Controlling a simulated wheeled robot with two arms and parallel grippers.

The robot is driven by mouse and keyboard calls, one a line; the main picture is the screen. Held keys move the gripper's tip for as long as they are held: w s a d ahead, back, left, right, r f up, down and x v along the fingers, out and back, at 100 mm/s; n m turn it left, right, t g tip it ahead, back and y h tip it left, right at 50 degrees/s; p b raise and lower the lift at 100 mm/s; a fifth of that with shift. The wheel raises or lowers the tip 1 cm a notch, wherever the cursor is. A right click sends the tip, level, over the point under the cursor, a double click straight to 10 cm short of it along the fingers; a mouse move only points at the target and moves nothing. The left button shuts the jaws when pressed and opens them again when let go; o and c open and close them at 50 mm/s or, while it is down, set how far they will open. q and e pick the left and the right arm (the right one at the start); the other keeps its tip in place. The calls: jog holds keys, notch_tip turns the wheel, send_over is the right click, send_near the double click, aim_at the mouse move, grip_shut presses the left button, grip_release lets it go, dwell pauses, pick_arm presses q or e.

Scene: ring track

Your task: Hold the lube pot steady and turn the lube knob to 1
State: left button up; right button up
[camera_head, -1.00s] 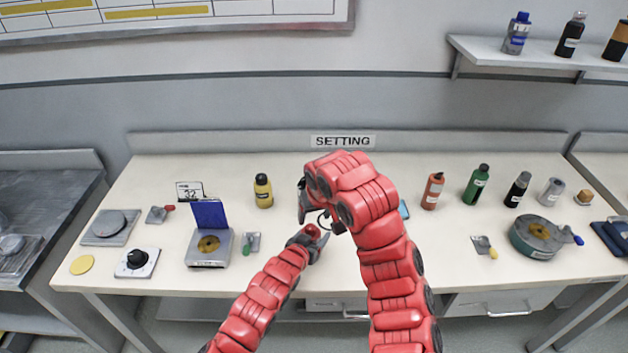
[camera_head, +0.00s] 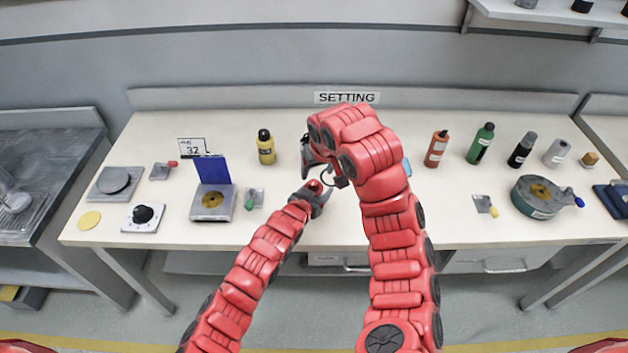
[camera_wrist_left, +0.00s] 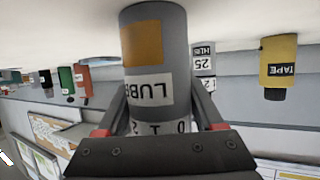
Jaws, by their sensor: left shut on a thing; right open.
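The lube pot (camera_wrist_left: 155,45) is a grey cylinder with an orange patch and a LUBE label, seen upside down in the left wrist view. A pale band with digits including 0 and 1 (camera_wrist_left: 165,128) shows near my left fingers. My left gripper (camera_wrist_left: 160,95) is shut on the pot, one finger on each side. In the head view my left gripper (camera_head: 319,193) is low over the table's middle. My arms hide the pot in the head view, and I cannot make out the knob's setting.
A yellow bottle (camera_head: 265,148) stands left of my grippers. A blue-lidded box (camera_head: 212,203) and a black dial (camera_head: 143,215) are further left. Orange (camera_head: 436,149) and green (camera_head: 480,144) bottles stand right.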

pick_arm(q)
jog(key=o, duration=1.6)
jog(key=shift+c, duration=0.2)
jog(key=shift+s, duration=0.1)
jog(key=shift+s+a, duration=0.2)
jog(key=v, duration=1.1)
jog(key=shift+r, duration=0.2)
jog(key=shift+s, duration=0.1)
